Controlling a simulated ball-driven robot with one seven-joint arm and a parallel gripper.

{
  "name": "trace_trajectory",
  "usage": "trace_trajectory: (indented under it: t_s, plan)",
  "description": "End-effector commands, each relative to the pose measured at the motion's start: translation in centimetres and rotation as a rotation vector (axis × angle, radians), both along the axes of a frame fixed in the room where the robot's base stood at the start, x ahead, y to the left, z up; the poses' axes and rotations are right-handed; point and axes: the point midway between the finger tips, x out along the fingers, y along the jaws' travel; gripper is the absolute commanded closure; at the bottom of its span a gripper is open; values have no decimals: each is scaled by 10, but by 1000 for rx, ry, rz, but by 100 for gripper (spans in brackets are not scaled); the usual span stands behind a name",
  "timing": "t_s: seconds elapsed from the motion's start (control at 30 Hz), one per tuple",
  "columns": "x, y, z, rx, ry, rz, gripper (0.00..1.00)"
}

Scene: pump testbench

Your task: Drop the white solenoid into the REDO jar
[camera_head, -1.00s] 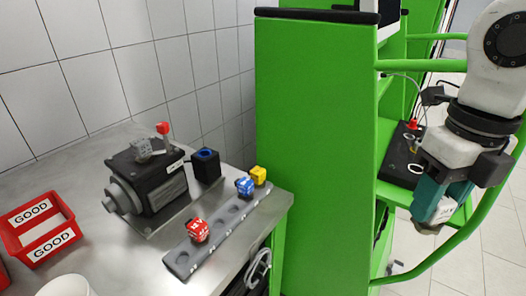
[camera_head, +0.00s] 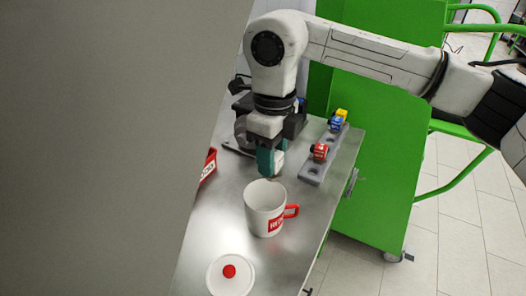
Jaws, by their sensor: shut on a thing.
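The REDO jar (camera_head: 262,198) is a white mug-like jar with a red handle and a red label, partly readable as "RE". It stands upright and open on the metal bench. My gripper (camera_head: 270,165) points down just above and behind the jar, its teal fingers shut on a small whitish thing, which seems to be the white solenoid (camera_head: 279,161). The fingers hide most of it. The fingertips look near the jar's far rim, but I cannot tell their exact height.
A white lid (camera_head: 231,285) with a red knob lies on the bench in front of the jar. A grey holder strip (camera_head: 310,174) bears red, blue and yellow solenoids to the right. A red box (camera_head: 208,167) is partly hidden by a grey surface filling the left.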

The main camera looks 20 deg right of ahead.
Motion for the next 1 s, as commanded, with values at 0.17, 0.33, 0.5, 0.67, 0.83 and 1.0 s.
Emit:
trace_trajectory:
  t_s: [0.17,0.33,0.5,0.67,0.83,1.0]
  plan:
    - [4,1,-10,-2,5,27,98]
    - [3,1,-22,-1,5,27,98]
    - [3,1,-41,-3,4,26,98]
    - [3,2,-58,-1,5,26,98]
    - [3,1,-67,-2,3,26,98]
    - [3,1,-67,-2,3,26,98]
